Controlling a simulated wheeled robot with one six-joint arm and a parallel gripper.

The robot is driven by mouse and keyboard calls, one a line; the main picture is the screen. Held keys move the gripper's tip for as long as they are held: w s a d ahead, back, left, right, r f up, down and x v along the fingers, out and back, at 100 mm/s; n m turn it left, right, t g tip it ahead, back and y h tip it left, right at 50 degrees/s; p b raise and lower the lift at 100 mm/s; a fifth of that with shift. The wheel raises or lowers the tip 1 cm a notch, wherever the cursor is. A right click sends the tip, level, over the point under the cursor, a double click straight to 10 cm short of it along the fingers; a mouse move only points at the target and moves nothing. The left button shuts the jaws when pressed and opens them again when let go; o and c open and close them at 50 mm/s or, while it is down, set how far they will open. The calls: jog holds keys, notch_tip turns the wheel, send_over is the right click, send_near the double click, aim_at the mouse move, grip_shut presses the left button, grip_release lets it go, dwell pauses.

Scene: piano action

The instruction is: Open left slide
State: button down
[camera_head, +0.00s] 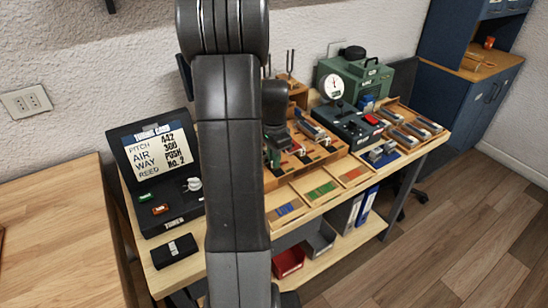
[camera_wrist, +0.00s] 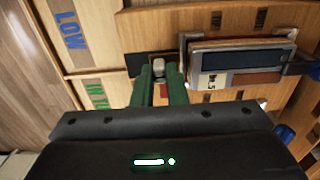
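In the wrist view, the two green fingers of my gripper (camera_wrist: 162,85) are a short distance apart, one on each side of a small grey knob (camera_wrist: 158,69) on a dark base. Whether they touch the knob is unclear. A slide-like block (camera_wrist: 240,62) with a dark blue face and a metal bracket sits to the right, beside the fingers. In the head view, my gripper (camera_head: 275,152) is low over the wooden rack (camera_head: 325,155). My arm hides the rack's left part, and I cannot tell which piece is the left slide.
In the wrist view, wooden panels marked LOW (camera_wrist: 70,30) and a green-lettered one (camera_wrist: 97,93) lie to the left. In the head view, a black tuner case (camera_head: 160,150) stands left. A green machine (camera_head: 365,80) and a dark gauge box (camera_head: 345,122) stand behind right.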

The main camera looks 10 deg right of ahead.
jog(key=shift+s+d, duration=0.35)
jog(key=shift+s, duration=0.55)
jog(key=shift+s+d, duration=0.35)
jog(key=shift+s, duration=0.55)
jog(key=c, duration=1.4)
grip_release()
jog(key=shift+s, duration=0.1)
jog(key=shift+c, duration=0.2)
notch_tip(320, 180, up, 14)
jog(key=shift+f, duration=0.1)
